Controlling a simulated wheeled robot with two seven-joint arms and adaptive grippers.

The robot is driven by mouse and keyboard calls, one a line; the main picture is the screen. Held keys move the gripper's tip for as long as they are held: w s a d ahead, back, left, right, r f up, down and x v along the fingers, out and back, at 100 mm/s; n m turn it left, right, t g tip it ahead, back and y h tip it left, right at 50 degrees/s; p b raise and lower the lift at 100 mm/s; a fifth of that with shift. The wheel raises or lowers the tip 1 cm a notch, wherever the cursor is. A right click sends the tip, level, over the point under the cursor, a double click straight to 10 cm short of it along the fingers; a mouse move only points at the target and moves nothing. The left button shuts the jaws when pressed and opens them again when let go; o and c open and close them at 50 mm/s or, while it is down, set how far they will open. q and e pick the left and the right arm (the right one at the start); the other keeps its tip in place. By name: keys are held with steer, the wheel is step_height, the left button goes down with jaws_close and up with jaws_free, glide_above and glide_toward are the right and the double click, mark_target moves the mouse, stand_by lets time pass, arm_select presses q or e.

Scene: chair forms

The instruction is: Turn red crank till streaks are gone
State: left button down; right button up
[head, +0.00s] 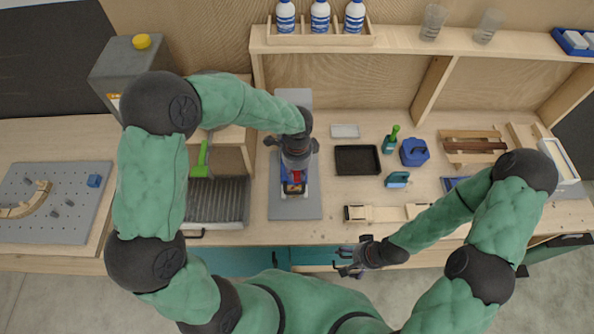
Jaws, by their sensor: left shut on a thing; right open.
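A device with red, blue and yellow parts (293,188) stands on a grey plate (281,205) near the middle of the bench. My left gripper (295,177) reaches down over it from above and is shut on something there. The red part below its fingers seems to be the crank, but the gripper and wrist hide most of it. I cannot make out any streaks in this view. My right gripper (347,262) is open and empty, in front of the bench's front edge.
A black tray (357,160), a blue container (414,152) and wooden pieces (372,214) lie to the right. A shelf (400,42) with bottles spans the back.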

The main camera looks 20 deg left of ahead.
arm_select(q)
steer(key=shift+d, duration=0.1)
steer(key=n+b, duration=0.1)
steer(key=n, duration=0.1)
steer(key=w+d+n+b, duration=0.1)
steer(key=n, duration=0.1)
steer(key=w+d+n+b, duration=0.1)
steer(key=n+b, duration=0.1)
steer(key=shift+f, duration=0.1)
steer(key=n, duration=0.1)
steer(key=w+n+b, duration=0.1)
steer(key=n, duration=0.1)
steer(key=shift+d, duration=0.35)
steer(key=shift+w+a+n+b, duration=0.1)
steer(key=shift+w+n+b, duration=0.65)
steer(key=shift+n, duration=1.1)
steer(key=shift+w+a+n+b, duration=0.15)
steer(key=shift+w+n+b, duration=0.35)
steer(key=shift+w+n, duration=0.9)
steer(key=shift+w+a+n+b, duration=0.1)
steer(key=shift+w+n+b, duration=0.4)
steer(key=shift+n, duration=1.75)
